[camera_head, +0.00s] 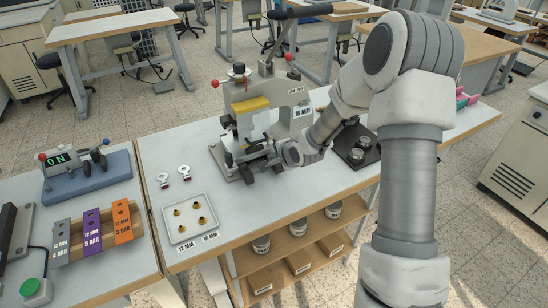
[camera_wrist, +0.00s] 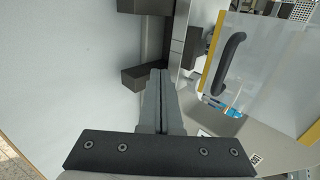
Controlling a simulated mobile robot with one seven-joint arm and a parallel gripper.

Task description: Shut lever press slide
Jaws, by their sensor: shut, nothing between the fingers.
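The lever press (camera_head: 285,122) stands on the white workbench, grey, with a long lever, red knobs and a "10 MM" label. My gripper (camera_head: 243,168) is at the low front of the press, its fingers partly hard to make out there. In the wrist view my gripper (camera_wrist: 162,75) is shut and empty. Its fingertips are beside a dark block (camera_wrist: 143,78) and a metal rail (camera_wrist: 181,35) on the press, which looks like the slide. I cannot tell whether they touch. A clear guard (camera_wrist: 265,60) with a yellow edge and black handle (camera_wrist: 230,62) is to the right.
A white tray (camera_head: 191,237) with several brass pieces lies at the bench's front left, with two small metal parts behind it. A dark plate (camera_head: 356,156) with round pieces is right of the press. The side bench holds coloured blocks (camera_head: 92,230). The bench front is mostly clear.

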